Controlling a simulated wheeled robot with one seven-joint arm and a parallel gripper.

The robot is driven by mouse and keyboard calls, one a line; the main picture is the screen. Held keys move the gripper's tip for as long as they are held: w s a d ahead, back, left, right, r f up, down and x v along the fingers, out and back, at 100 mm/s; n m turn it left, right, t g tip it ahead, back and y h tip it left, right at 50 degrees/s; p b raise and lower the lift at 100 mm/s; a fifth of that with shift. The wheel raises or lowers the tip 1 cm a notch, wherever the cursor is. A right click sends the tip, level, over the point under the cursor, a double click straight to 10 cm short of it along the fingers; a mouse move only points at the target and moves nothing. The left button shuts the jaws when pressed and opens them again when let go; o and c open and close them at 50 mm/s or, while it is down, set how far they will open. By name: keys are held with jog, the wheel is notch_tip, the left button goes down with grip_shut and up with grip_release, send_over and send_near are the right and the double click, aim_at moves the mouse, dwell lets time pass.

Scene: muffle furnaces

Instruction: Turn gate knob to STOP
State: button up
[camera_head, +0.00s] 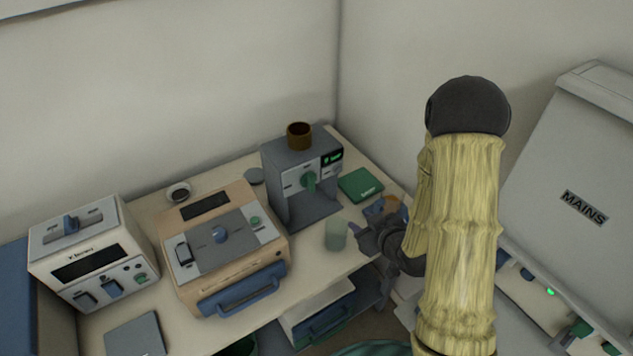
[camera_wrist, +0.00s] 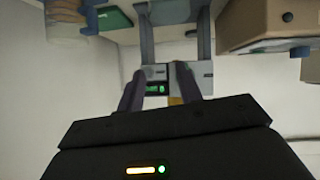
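No label for the gate knob can be read, so I cannot tell which knob it is. The grey machine (camera_head: 291,195) at the back of the table has a green knob (camera_head: 309,180) on its front and a lit green display (camera_head: 332,158). My gripper (camera_head: 370,240) is at the table's right side, apart from the grey machine. In the wrist view my gripper (camera_wrist: 158,88) has its fingers apart, with a lit green display (camera_wrist: 156,88) seen between them.
A cream device (camera_head: 94,245) stands at the far left. A brown cup (camera_head: 299,136) sits on the grey machine. A pale green cup (camera_head: 336,235) and a green box (camera_head: 361,184) stand near my gripper. A large grey MAINS cabinet (camera_head: 580,150) is at the right.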

jog(key=shift+s+a+r+t+y+p, duration=0.25)
jog(key=shift+s+a+t+y, duration=0.2)
jog(key=shift+t+y, duration=0.3)
jog(key=shift+s+a+r+t+y+p, duration=0.15)
jog(key=shift+s+a+r+t+y, duration=0.2)
jog(key=shift+s+t+y, duration=0.3)
jog(key=shift+s+a+r+t+y+p, duration=0.2)
jog(key=shift+s+a+r+t+y, duration=0.15)
jog(key=shift+t+y, duration=0.5)
jog(key=shift+y, duration=0.25)
jog(key=b+x, duration=0.1)
jog(key=b, duration=0.1)
jog(key=b+x, duration=0.4)
jog(key=shift+f, duration=0.4)
jog(key=shift+b, duration=0.55)
jog(key=b, duration=0.4)
jog(key=shift+w+a+r+b, duration=0.1)
jog(key=shift+w+a+b, duration=0.15)
jog(key=shift+w+b, duration=0.05)
